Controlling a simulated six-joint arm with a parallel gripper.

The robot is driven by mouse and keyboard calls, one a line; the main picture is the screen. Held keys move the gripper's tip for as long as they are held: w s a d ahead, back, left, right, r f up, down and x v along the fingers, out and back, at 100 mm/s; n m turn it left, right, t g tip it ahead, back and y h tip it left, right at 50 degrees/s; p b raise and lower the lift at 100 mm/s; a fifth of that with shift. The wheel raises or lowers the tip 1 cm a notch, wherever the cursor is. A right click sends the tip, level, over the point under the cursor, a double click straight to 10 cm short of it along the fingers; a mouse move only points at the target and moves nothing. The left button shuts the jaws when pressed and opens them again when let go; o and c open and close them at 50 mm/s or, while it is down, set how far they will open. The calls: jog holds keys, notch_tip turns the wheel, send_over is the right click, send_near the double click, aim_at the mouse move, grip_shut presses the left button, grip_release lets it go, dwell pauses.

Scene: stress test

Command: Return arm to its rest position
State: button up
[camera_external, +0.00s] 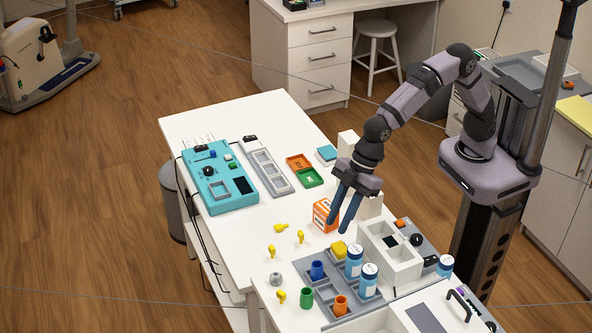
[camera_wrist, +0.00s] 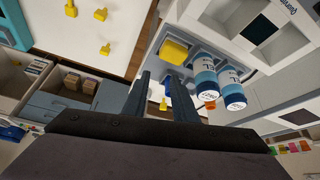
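My gripper (camera_external: 345,212) hangs over the white table (camera_external: 241,244), with its two dark fingers pointing down. In the wrist view the fingers (camera_wrist: 161,98) are spread apart with nothing visible held between them. In the external view the fingers overlap part of an orange box (camera_external: 324,217). The arm reaches out from my column at the right, bent at the elbow. A yellow block (camera_external: 339,249) lies below and in front of the fingers, and it also shows in the wrist view (camera_wrist: 174,52).
White-and-blue bottles (camera_external: 354,262) stand on a grey tray (camera_external: 308,283) with blue and orange cups. A white box (camera_external: 391,253) stands right of the gripper. A teal panel (camera_external: 218,177) lies at the left. Small yellow pieces (camera_external: 271,251) are scattered mid-table. Open air lies above the table.

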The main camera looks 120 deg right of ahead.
jog(key=s+d+f+m+g, duration=0.1)
jog(key=s+d+f, duration=0.1)
jog(key=s, duration=0.8)
jog(key=s+d+f+m+g+h, duration=0.1)
jog(key=s+d, duration=0.3)
jog(key=s, duration=0.7)
jog(key=s+d+f+m+g+b, duration=0.1)
jog(key=s+d+f+g, duration=0.2)
jog(key=s, duration=0.8)
jog(key=shift+d+f+m+h, duration=0.3)
jog(key=shift+d+f, duration=0.05)
jog(key=shift+f, duration=0.15)
